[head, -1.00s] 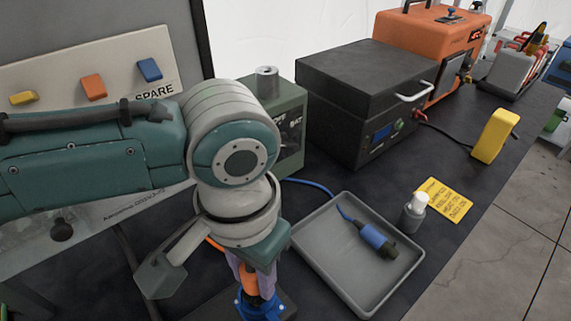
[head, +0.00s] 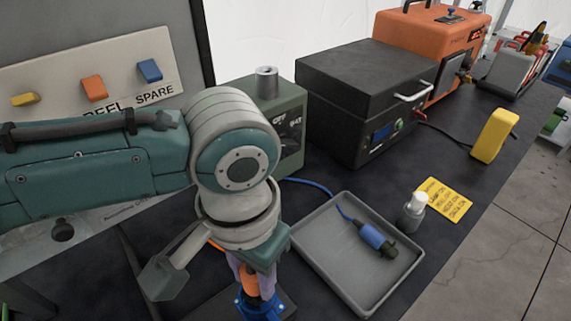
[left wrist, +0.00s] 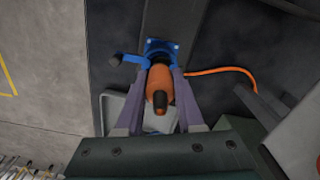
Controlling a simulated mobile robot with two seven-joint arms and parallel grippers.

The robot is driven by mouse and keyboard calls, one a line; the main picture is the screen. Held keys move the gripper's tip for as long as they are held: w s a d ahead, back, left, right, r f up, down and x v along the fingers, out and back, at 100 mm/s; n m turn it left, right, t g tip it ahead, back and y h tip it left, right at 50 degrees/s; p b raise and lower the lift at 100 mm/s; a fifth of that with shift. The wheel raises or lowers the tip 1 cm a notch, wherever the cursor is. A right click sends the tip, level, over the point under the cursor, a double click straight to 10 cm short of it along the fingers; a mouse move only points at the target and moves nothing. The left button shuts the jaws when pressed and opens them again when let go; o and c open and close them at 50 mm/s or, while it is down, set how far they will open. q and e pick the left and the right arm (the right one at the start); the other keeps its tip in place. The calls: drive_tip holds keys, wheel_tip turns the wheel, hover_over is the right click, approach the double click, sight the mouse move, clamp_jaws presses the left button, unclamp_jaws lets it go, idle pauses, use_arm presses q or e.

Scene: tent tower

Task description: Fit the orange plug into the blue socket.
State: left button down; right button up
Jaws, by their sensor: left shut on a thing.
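The orange plug (head: 250,281) is held between the purple fingers of my left gripper (head: 247,272), directly above the blue socket (head: 257,306) at the bottom of the head view. In the left wrist view, the plug (left wrist: 160,84) points at the blue socket (left wrist: 160,48), and its front end meets the socket's opening. My left gripper (left wrist: 162,78) is shut on the plug from both sides. I cannot tell how deep the plug sits in the socket. The socket has a blue side lever with a dark knob (left wrist: 116,60). My right gripper is not in view.
A grey tray (head: 318,262) holding a blue connector (head: 376,239) lies to the right. A small grey bottle (head: 412,213) and a yellow note (head: 444,199) are beyond it. A green battery box (head: 290,125) and a black case (head: 365,85) stand behind. An orange cable (left wrist: 222,70) trails near the socket.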

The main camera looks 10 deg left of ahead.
use_arm(q)
drive_tip(key=shift+f+b, duration=0.75)
drive_tip(key=shift+f, duration=0.35)
drive_tip(key=shift+c, duration=2.3)
unclamp_jaws()
wheel_tip(320, 180, up, 10)
drive_tip(key=shift+p, duration=0.9)
drive_tip(key=shift+d+f, duration=0.1)
drive_tip(key=s+d+t+h, duration=0.1)
drive_tip(key=s+d+h, duration=0.2)
drive_tip(key=s+d, duration=0.15)
drive_tip(key=s+a+r+n+t+y+p, duration=0.1)
drive_tip(key=s+a, duration=0.3)
drive_tip(key=a, duration=0.3)
drive_tip(key=s+a+r+n+t+y+p, duration=0.1)
drive_tip(key=s+a+r+t+y, duration=0.1)
drive_tip(key=s+a, duration=0.35)
wheel_tip(320, 180, up, 34)
drive_tip(key=w+a+p, duration=0.1)
drive_tip(key=p, duration=3.2)
drive_tip(key=shift+w+a+f+p, duration=0.2)
drive_tip(key=shift+w+a+p, duration=0.05)
drive_tip(key=shift+w+p, duration=0.15)
